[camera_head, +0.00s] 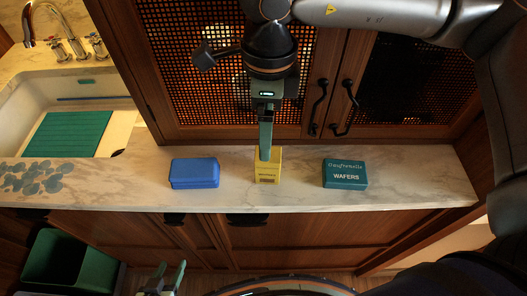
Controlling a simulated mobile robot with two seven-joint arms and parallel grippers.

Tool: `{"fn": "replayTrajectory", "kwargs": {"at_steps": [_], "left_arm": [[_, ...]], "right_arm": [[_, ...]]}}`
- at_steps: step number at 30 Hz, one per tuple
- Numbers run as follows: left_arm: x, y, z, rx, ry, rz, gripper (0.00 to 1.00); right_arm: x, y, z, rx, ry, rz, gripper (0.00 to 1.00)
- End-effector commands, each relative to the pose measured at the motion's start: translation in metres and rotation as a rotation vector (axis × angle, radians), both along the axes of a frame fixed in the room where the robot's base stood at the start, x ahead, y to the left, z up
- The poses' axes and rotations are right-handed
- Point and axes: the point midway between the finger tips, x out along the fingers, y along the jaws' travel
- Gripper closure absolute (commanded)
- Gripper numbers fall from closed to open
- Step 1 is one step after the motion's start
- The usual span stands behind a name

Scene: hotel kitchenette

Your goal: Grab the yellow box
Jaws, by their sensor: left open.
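The yellow box (267,172) stands upright near the middle of the marble counter, between a blue box and a teal box. My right gripper (265,150) comes down from above, its arm reaching in from the upper right. Its green fingers line up in this view and overlap the top of the yellow box. I cannot tell whether they grip it. My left gripper (164,278) is at the bottom of the view, below the counter front, open and empty, with its two green fingers apart.
A blue box (194,173) lies left of the yellow box, and a teal wafers box (345,174) lies right. Mesh-front cabinet doors (215,65) with dark handles stand close behind. A sink (70,115) is at left, and a green bin (70,262) is at lower left.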

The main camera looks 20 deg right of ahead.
Motion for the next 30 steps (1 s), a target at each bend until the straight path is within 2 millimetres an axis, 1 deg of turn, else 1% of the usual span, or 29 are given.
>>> {"fn": "replayTrajectory", "kwargs": {"at_steps": [2,4,9,12,17,20,24,27,30], "left_arm": [[0.0,0.0,0.001,0.0,0.0,0.0,0.5],[0.0,0.0,0.002,0.0,0.0,0.0,0.5],[0.0,0.0,0.007,0.0,0.0,0.0,0.5],[0.0,0.0,0.008,0.0,0.0,0.0,0.5],[0.0,0.0,0.01,0.0,0.0,0.0,0.5],[0.0,0.0,0.014,0.0,0.001,0.0,0.5],[0.0,0.0,0.022,0.0,0.001,0.0,0.5],[0.0,0.0,0.023,0.0,0.0,0.0,0.5],[0.0,0.0,0.023,0.0,0.0,0.0,0.5]], "right_arm": [[0.003,-0.005,-0.003,-0.023,-0.015,-0.005,0.15],[0.003,-0.007,-0.012,-0.03,-0.017,-0.006,0.15],[0.002,-0.006,-0.043,-0.026,-0.014,-0.004,0.15],[0.003,-0.005,-0.058,-0.024,-0.015,-0.004,0.15],[0.003,-0.005,-0.07,-0.023,-0.015,-0.004,0.15],[0.002,-0.003,-0.079,-0.024,-0.015,-0.004,0.15],[0.002,0.0,-0.1,-0.024,-0.014,-0.004,0.15],[0.003,0.0,-0.114,-0.023,-0.015,-0.005,0.15],[0.003,0.0,-0.121,-0.022,-0.016,-0.005,0.15]]}}
